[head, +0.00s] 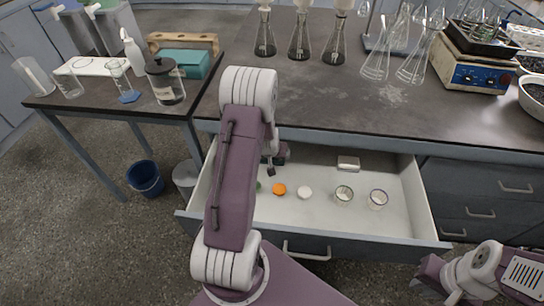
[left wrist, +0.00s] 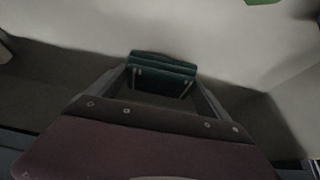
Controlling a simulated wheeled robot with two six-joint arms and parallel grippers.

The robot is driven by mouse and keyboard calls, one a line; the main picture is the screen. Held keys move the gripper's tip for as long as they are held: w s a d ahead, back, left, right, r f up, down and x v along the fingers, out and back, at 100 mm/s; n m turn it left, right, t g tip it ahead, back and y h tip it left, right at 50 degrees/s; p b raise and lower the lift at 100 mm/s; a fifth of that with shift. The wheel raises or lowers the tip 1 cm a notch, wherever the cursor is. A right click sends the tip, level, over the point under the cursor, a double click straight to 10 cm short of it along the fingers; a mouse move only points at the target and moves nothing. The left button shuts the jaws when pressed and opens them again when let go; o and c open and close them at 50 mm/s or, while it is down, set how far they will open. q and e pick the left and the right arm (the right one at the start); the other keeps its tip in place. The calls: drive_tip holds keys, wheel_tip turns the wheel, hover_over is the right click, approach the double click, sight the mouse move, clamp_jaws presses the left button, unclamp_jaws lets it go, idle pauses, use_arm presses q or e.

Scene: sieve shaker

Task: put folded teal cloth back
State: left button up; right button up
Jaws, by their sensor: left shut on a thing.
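The folded teal cloth (left wrist: 162,66) is dark teal in the left wrist view, between the fingertips of my left gripper (left wrist: 162,80). The gripper is shut on it. In the head view my left arm reaches down into the open drawer (head: 325,215), at its left back part; my arm hides most of the gripper and the cloth there. Whether the cloth touches the drawer floor I cannot tell. My right gripper (head: 438,278) is at the lower right, outside the drawer; its jaw state does not show clearly.
In the drawer lie an orange item (head: 279,189), a white item (head: 305,192), two small glass jars (head: 344,194) and a pale block (head: 348,163). The bench above holds flasks and a hot plate (head: 478,72). A side table (head: 95,103) carries glassware and a teal box (head: 187,62).

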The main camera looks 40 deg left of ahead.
use_arm(q)
drive_tip(key=shift+f, duration=0.2)
drive_tip(key=o, duration=1.1)
